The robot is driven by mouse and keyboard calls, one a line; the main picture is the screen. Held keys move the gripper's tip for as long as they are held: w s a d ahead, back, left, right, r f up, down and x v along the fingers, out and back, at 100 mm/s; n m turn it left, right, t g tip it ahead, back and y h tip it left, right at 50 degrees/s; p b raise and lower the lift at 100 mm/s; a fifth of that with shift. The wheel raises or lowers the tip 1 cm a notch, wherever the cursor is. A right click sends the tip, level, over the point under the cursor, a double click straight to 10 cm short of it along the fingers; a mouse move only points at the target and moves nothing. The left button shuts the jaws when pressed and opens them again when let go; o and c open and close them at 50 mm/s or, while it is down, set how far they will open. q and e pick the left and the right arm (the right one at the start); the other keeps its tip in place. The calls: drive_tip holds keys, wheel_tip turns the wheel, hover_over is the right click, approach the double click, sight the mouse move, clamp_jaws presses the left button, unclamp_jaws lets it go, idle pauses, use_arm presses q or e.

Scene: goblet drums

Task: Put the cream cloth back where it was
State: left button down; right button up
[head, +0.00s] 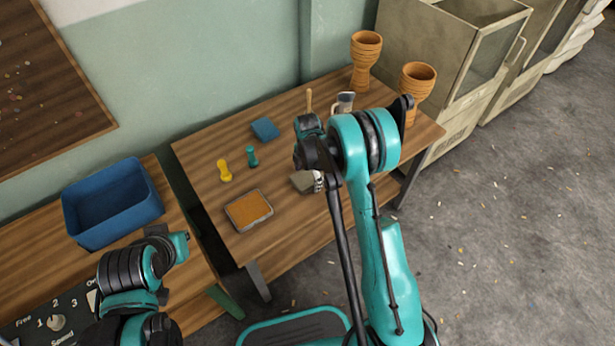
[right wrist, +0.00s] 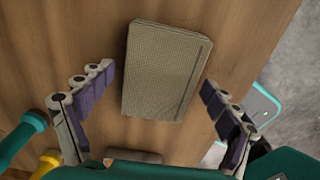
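The cream cloth (right wrist: 166,70) is a folded, woven, beige rectangle lying flat on the wooden table (head: 205,152). In the head view the cloth (head: 301,182) is partly hidden by my right arm. My right gripper (head: 318,181) is over the table beside it. In the right wrist view the fingers of my right gripper (right wrist: 158,82) are spread wide, one on each side of the cloth, with bare table between them and it. My left arm is at the lower left of the head view; its gripper fingers do not show.
A tray with an orange surface (head: 249,210), a yellow peg (head: 224,171), a teal peg (head: 252,157) and a blue folded cloth (head: 265,129) are on the table. Two goblet drums (head: 366,58) (head: 416,85) stand at the back right. A blue bin (head: 112,203) stands left.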

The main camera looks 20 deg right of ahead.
drive_tip(key=shift+r, duration=0.25)
wheel_tip(320, 180, up, 12)
drive_tip(key=p, duration=0.5)
wheel_tip(320, 180, up, 8)
drive_tip(key=m+t, duration=0.1)
drive_tip(key=m, duration=0.3)
hover_over(307, 177)
drive_tip(key=s, duration=0.4)
drive_tip(key=s+r+m+t, duration=0.2)
drive_tip(key=s+r+m, duration=0.4)
drive_tip(key=s+r, duration=0.15)
drive_tip(key=s+r+m+t, duration=0.2)
drive_tip(key=s+m+t, duration=0.2)
drive_tip(key=s+m, duration=0.8)
drive_tip(key=shift+s+d+r, duration=0.2)
drive_tip(key=shift+s+r, duration=0.2)
drive_tip(key=shift+s, duration=0.7)
